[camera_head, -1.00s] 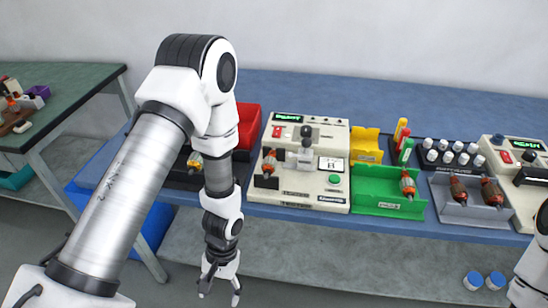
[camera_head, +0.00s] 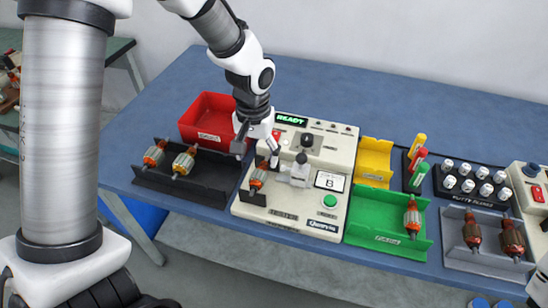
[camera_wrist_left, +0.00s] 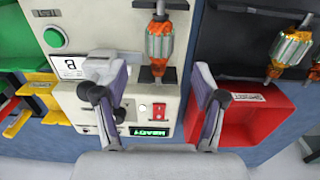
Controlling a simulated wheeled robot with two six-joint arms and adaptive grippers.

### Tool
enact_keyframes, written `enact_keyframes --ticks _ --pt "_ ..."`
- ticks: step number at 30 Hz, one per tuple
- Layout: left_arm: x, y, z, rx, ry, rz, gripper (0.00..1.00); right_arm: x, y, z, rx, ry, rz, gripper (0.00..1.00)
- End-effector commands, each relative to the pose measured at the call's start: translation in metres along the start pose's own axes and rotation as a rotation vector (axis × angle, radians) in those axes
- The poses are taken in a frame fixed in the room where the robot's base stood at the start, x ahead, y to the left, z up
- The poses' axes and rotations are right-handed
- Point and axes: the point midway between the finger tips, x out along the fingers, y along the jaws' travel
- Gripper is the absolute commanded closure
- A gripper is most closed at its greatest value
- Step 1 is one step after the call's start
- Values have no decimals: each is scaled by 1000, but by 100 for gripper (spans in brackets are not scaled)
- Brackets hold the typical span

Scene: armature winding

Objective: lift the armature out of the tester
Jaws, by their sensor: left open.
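The tester (camera_head: 328,160) is a cream box with a lit READY display, a red switch and a green button. The armature (camera_head: 258,178), with orange windings and a steel shaft, sits in the black holder at the tester's left side. It also shows in the left wrist view (camera_wrist_left: 160,42), shaft along the picture's vertical. My left gripper (camera_head: 257,157) is open just behind and above the armature. My right gripper is not in view.
A black tray (camera_head: 210,195) with two armatures and a red bin (camera_head: 192,130) lie left of the tester. A green bin (camera_head: 370,225) with one armature, a yellow bin (camera_head: 375,150), markers and a grey tray (camera_head: 460,257) stand right. The table's back is clear.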

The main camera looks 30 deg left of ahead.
Motion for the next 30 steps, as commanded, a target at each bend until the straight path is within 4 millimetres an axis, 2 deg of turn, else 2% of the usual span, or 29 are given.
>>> enact_keyframes --ticks 8,15,22,28,30 --pt "35 0 1 0 -5 -2 30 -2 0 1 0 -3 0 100" --pt "74 1 0 1 -4 -1 30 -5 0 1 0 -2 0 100" --pt "77 1 0 1 -2 -1 30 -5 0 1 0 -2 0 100" --pt "77 1 0 1 -2 -1 100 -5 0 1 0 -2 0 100" --pt "78 1 0 1 -2 -1 100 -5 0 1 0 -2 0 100"
